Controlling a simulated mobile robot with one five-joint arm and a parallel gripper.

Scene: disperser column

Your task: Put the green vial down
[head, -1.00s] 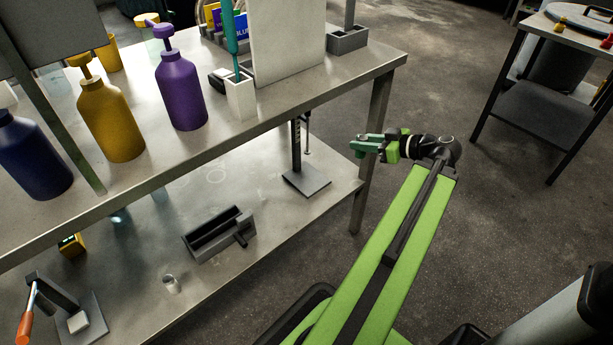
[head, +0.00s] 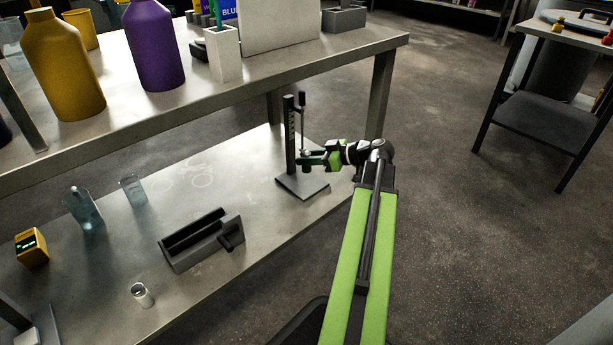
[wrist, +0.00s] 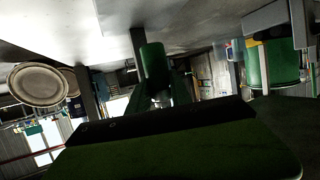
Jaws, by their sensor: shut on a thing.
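The green vial (wrist: 154,62) shows in the wrist view as a dark green cylinder between my fingers. My gripper (head: 312,160) is shut on it. In the head view the gripper is above the lower shelf's right part, close to the upright post of a dark stand (head: 290,140). The vial is hard to tell from the green fingers there. I cannot tell whether the gripper touches the stand.
The lower shelf (head: 215,190) holds a grey trough (head: 202,240), a small clear cup (head: 142,295), glass beakers (head: 85,212) and a yellow timer (head: 31,247). The upper bench edge (head: 230,100) overhangs it. Bare shelf lies between trough and stand. A purple bottle (head: 153,45) stands above.

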